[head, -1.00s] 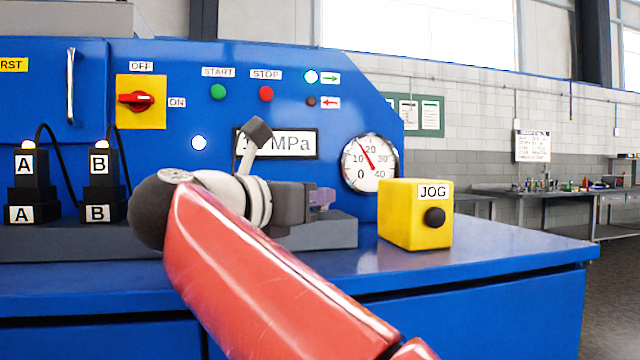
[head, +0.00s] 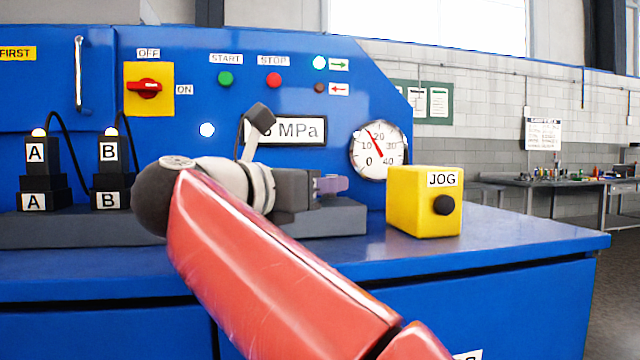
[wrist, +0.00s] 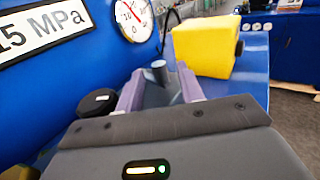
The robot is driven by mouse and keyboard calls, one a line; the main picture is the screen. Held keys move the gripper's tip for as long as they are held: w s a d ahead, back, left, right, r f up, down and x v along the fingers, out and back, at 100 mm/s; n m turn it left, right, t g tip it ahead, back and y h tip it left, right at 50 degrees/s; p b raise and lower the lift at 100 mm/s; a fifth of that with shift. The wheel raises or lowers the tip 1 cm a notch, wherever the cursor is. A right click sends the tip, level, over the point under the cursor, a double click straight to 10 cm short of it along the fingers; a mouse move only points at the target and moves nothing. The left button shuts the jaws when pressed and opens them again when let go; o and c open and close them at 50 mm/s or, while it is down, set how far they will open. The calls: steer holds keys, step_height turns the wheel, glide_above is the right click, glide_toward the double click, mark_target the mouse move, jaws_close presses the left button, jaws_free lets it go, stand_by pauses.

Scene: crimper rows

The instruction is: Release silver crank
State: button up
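In the wrist view a grey metal piece with a short round post (wrist: 158,72), apparently the silver crank, stands between the two purple fingers of my gripper (wrist: 160,85). The fingers are spread on either side of the post, with space beside it. Whether they touch the grey part lower down is hard to see. In the head view my gripper (head: 331,185) is level, just above the grey base ledge, its fingers pointing right. My red arm covers much of that area, and the crank cannot be made out there.
The yellow JOG box (head: 424,202) stands just right of the fingers. Behind are the blue panel with the pressure gauge (head: 379,150) and the MPa sign (head: 300,130). Blocks marked A (head: 37,175) and B (head: 108,178) stand left. A dark round part (wrist: 97,103) is beside my gripper.

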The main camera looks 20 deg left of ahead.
steer(key=v, duration=0.7)
steer(key=shift+s, duration=0.2)
